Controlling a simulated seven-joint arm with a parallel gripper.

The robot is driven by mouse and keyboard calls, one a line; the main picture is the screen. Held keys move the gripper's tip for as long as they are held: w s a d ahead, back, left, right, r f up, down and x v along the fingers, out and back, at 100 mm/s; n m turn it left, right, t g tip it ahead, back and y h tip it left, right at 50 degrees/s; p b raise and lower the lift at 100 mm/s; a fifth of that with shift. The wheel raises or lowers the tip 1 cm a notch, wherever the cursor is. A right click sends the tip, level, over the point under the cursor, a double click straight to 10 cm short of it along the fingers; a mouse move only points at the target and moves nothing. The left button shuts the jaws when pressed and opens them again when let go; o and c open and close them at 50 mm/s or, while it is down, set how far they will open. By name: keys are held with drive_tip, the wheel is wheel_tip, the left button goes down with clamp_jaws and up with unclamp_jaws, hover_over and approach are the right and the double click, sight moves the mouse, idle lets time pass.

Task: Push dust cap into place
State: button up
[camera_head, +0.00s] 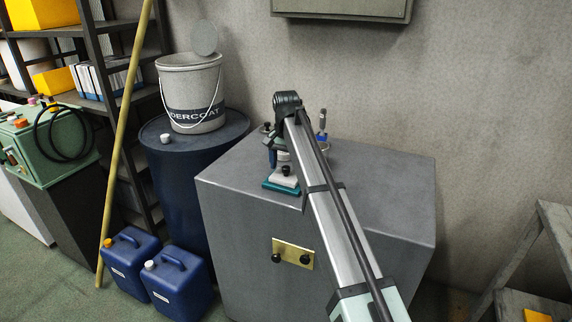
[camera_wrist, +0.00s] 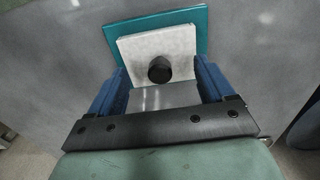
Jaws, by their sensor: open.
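A round black cap (camera_head: 286,170) sits on a white block (camera_head: 283,180) with a teal base plate (camera_head: 268,185) on the grey cabinet top. I take this black piece to be the dust cap. In the head view my gripper (camera_head: 274,158) is just behind the block, partly hidden by my arm.
The grey cabinet (camera_head: 390,190) has bare top to the right of my arm. An upright blue-handled item (camera_head: 322,125) stands behind. A brass plate (camera_head: 306,247) with two black knobs is on the front. A blue drum (camera_head: 178,180) bearing a white bucket (camera_head: 180,80) stands left.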

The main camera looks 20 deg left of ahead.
drive_tip(key=shift+r, duration=0.15)
drive_tip(key=shift+r, duration=2.8)
wheel_tip(320, 180, up, 12)
